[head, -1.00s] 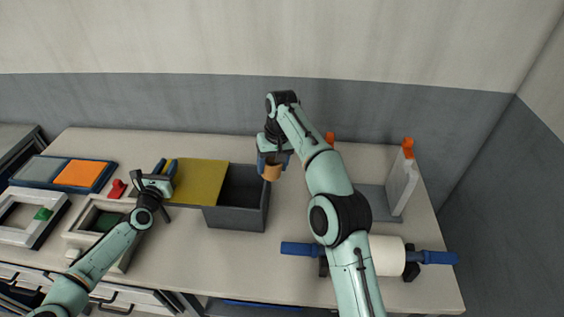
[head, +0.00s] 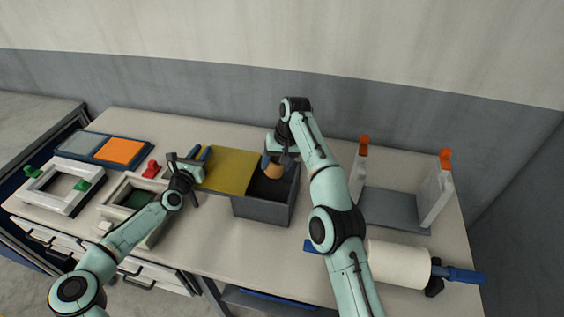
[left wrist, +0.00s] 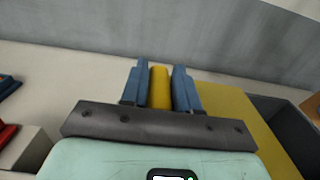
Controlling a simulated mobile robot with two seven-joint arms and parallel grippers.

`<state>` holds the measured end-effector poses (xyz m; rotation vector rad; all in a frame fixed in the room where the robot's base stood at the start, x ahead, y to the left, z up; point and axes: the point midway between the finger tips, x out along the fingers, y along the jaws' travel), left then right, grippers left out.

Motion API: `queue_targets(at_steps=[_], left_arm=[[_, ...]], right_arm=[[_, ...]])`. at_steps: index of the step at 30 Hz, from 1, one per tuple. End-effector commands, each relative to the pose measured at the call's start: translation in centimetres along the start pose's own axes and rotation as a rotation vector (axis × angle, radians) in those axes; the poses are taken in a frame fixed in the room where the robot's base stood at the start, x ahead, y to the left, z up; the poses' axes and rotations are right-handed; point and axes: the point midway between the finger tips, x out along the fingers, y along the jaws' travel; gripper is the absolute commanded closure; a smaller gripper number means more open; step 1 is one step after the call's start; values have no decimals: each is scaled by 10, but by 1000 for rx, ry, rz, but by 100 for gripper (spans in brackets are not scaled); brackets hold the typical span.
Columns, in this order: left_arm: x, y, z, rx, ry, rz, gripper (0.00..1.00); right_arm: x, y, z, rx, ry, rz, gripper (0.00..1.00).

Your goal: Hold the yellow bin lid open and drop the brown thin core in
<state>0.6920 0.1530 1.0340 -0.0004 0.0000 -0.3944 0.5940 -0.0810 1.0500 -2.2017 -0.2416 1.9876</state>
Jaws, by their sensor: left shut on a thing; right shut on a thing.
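The grey bin (head: 263,209) stands on the table with its yellow lid (head: 230,169) slid or swung to the left, leaving its right part open. My left gripper (head: 202,157) is shut on the lid's yellow handle (left wrist: 160,88) at the left edge of the lid. My right gripper (head: 276,160) is shut on the brown core (head: 274,171), which hangs upright over the open part of the bin. The core shows partly at the right edge of the left wrist view (left wrist: 311,133). Its lower end against the bin's inside is hard to judge.
A white roll (head: 398,264) on a blue-ended bar lies at the front right. A grey stand (head: 396,206) with orange-tipped uprights is behind it.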

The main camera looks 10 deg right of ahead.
Motion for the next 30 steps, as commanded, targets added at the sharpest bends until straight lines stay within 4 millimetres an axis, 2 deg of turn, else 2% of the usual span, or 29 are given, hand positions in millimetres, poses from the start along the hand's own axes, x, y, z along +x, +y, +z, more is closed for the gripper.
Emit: queue_targets(at_steps=[1, 9, 24, 30], left_arm=[[1, 2, 6, 2, -10, 4, 100], [1, 2, 6, 2, -10, 4, 100], [1, 2, 6, 2, -10, 5, 100], [1, 2, 6, 3, -11, 5, 100]], right_arm=[[-1, -1, 0, 0, 1, -1, 67], [2, 1, 0, 0, 0, 1, 67], [51, 13, 5, 0, -2, 1, 67], [61, 16, 6, 0, 1, 1, 67]])
